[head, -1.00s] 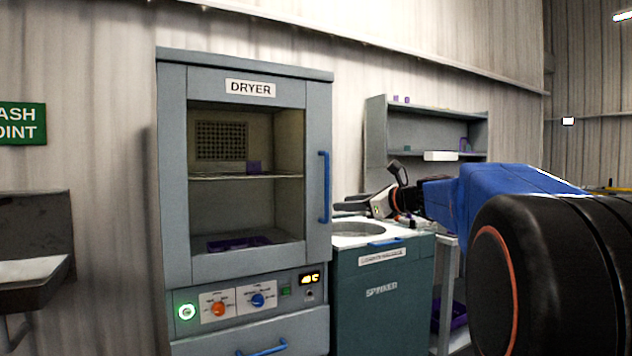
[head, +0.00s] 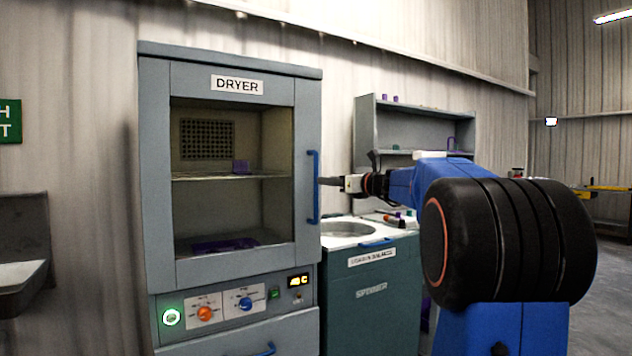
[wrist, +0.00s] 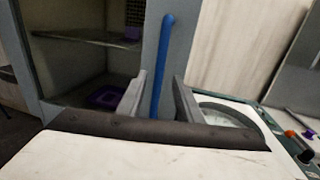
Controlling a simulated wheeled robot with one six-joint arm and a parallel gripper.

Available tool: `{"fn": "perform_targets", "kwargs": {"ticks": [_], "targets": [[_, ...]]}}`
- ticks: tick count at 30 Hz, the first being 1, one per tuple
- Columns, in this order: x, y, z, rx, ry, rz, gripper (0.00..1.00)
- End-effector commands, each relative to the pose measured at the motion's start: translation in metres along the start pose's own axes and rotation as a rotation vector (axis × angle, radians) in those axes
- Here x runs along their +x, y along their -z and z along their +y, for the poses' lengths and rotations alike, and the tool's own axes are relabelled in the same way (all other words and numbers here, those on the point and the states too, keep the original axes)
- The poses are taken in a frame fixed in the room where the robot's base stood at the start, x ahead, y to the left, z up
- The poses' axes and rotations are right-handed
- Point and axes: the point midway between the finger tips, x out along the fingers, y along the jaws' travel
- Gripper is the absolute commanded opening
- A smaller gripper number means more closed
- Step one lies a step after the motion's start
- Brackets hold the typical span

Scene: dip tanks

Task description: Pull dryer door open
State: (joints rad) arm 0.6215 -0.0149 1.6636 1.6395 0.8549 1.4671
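The dryer (head: 153,160) stands against the wall, its glazed door (head: 307,250) shut, with a vertical blue handle (head: 313,187) on the door's right edge. My gripper (head: 325,182) is level with the handle and points left at it. In the wrist view the two grey fingers of my gripper (wrist: 157,98) are apart, and the blue handle (wrist: 160,65) stands upright between their tips. The fingers do not look closed on it. I cannot tell whether either finger touches it.
A spinner (head: 370,290) with a round opening stands close on the dryer's right, below my arm. A shelf unit (head: 365,140) is behind it. A sink (head: 25,225) is at the far left. Floor is free at the right.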

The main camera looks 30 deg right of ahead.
Motion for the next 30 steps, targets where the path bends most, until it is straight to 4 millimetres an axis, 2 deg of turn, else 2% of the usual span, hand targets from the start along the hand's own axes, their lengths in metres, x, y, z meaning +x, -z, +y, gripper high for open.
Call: {"fn": "perform_targets", "kwargs": {"ticks": [1, 6, 12, 18, 26, 30], "targets": [[0.011, 0.001, 0.001, 0.001, -0.002, 0.001, 0.33], [0.039, 0.001, 0.000, 0.001, -0.002, 0.001, 0.33], [0.063, 0.001, 0.000, 0.000, -0.001, 0.001, 0.33], [0.072, 0.000, 0.001, 0.000, -0.001, 0.000, 0.33], [0.072, 0.000, 0.000, 0.000, 0.000, 0.000, 0.33], [0.072, 0.000, 0.000, 0.000, 0.000, 0.001, 0.00]]}}
